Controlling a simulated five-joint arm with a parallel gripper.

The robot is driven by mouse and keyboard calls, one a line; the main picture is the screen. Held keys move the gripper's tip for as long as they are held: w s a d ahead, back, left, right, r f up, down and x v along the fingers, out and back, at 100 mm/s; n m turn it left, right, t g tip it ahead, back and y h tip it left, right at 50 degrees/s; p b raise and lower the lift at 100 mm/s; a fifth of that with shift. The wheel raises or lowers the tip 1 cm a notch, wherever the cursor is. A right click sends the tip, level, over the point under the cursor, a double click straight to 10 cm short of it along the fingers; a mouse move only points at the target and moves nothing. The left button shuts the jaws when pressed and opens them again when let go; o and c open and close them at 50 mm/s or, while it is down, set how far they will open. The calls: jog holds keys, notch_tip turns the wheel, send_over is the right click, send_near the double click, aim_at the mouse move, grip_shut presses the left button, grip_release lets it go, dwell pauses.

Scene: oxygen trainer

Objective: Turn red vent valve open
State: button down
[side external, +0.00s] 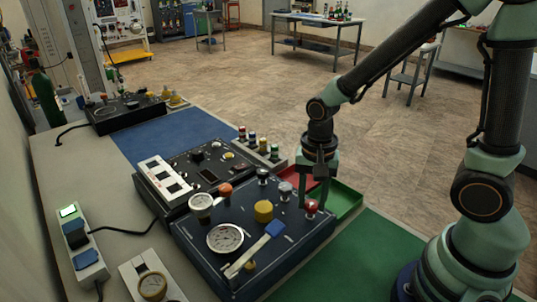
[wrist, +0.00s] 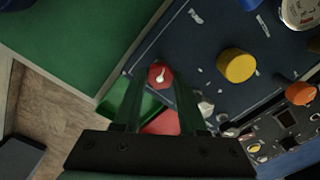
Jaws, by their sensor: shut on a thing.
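The red vent valve (side external: 311,207) is a small red knob at the right front corner of the dark blue trainer panel (side external: 290,262). In the wrist view the red knob (wrist: 160,75) has a white pointer mark on top and sits between my fingertips. My gripper (side external: 316,198) points down at that corner, with its fingers shut on the red knob. It also shows in the wrist view (wrist: 160,84), one finger on each side of the knob. The exact contact is partly hidden by the fingers in the side view.
Red and green trays (side external: 346,201) lie beside the panel. The green mat (side external: 365,262) is clear.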

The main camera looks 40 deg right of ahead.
jog(key=n, duration=0.4)
jog(key=shift+n, duration=0.3)
jog(key=n, duration=1)
jog(key=shift+n, duration=0.4)
jog(key=n, duration=0.4)
jog(key=shift+a, duration=0.1)
jog(key=shift+n, duration=0.3)
jog(key=shift+c, duration=2.3)
grip_release()
jog(key=shift+r, duration=0.15)
